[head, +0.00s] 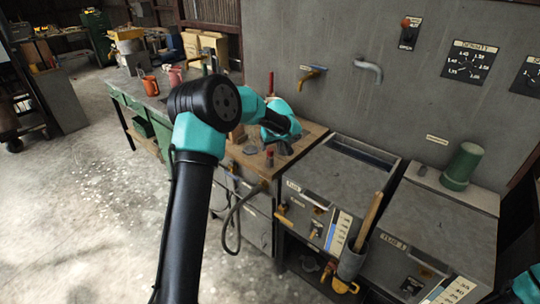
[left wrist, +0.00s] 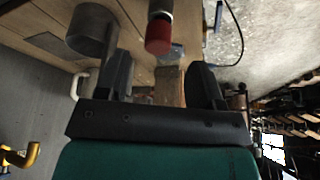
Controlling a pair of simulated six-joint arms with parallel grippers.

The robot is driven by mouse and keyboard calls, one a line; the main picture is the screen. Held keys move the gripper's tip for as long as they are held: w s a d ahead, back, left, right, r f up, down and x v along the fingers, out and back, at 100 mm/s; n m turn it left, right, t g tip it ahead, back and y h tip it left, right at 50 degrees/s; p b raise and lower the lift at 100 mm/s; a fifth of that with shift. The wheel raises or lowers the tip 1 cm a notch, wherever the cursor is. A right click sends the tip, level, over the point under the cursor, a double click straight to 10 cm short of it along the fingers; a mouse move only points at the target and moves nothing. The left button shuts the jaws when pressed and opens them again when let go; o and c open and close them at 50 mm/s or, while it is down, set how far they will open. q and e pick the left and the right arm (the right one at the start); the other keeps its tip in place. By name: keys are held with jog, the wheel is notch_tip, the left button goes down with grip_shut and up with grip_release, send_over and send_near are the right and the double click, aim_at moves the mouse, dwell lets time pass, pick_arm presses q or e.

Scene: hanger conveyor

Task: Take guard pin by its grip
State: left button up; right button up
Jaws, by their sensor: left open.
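A red-ended cylindrical piece (left wrist: 158,36), which looks like the guard pin's grip, shows in the left wrist view just beyond the space between my left fingers. In the head view a small red upright piece (head: 270,157) stands on the wooden bench top; it seems to be the same thing. My left gripper (left wrist: 160,64) is open, with its two dark fingers apart and nothing clearly held. In the head view the gripper is over the bench, mostly hidden by its own wrist. My right gripper is out of view; only a bit of that arm shows at the lower right.
A grey metal cylinder (left wrist: 92,30) stands beside the left finger in the wrist view, and a wooden block (left wrist: 169,86) shows between the fingers. Grey tanks (head: 340,178), a wooden-handled tool (head: 368,222) and a green cup-shaped piece (head: 462,166) are to the right.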

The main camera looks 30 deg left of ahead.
aim_at(270, 149)
pick_arm(q)
jog(key=x, duration=0.5)
jog(key=shift+w, duration=0.1)
dwell(0.3)
jog(key=c, duration=1)
jog(key=shift+o, duration=0.2)
jog(key=shift+r, duration=0.1)
notch_tip(270, 149, up, 10)
jog(key=shift+f, duration=0.1)
